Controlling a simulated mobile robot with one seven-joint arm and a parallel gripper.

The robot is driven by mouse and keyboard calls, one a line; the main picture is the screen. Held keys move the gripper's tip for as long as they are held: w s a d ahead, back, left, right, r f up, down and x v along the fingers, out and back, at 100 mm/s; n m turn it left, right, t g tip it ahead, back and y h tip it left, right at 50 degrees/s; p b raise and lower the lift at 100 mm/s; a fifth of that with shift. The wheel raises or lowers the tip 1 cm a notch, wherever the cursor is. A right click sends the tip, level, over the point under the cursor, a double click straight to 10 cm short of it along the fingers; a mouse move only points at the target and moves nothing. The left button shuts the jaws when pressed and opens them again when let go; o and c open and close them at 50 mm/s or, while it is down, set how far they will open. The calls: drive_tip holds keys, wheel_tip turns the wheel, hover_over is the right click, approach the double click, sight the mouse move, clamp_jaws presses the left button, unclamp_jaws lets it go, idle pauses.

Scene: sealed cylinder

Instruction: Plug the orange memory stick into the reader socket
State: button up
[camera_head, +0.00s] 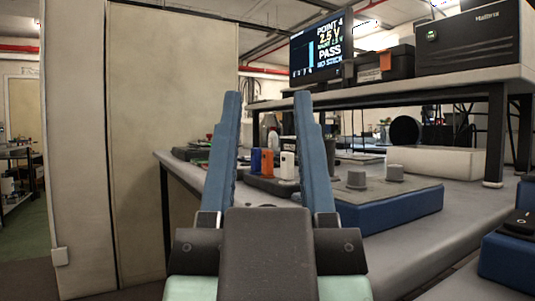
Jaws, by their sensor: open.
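My gripper (267,98) is open and empty, its two blue fingers spread wide in the foreground. Between the fingers, farther back on the bench, a small orange block (267,162) stands upright, probably the orange memory stick. It stands in a row between a blue block (256,161) and a white one (288,165), on a dark low base (272,186). My gripper is apart from them, nearer the camera. I cannot pick out the reader socket for certain. A monitor (318,49) on the shelf reads "POINT 4", "2.5 V", "PASS" and what looks like "NO STICK".
The grey bench (440,235) carries a blue-sided pad (395,207) with two grey knobs. A raised shelf (440,82) holds a black case (385,66) with an orange patch and a large dark unit (470,45). A pale cabinet (170,130) stands left.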

wheel_tip(320, 180, up, 12)
drive_tip(key=p, duration=1.1)
drive_tip(key=shift+r, duration=0.25)
drive_tip(key=shift+w, duration=0.1)
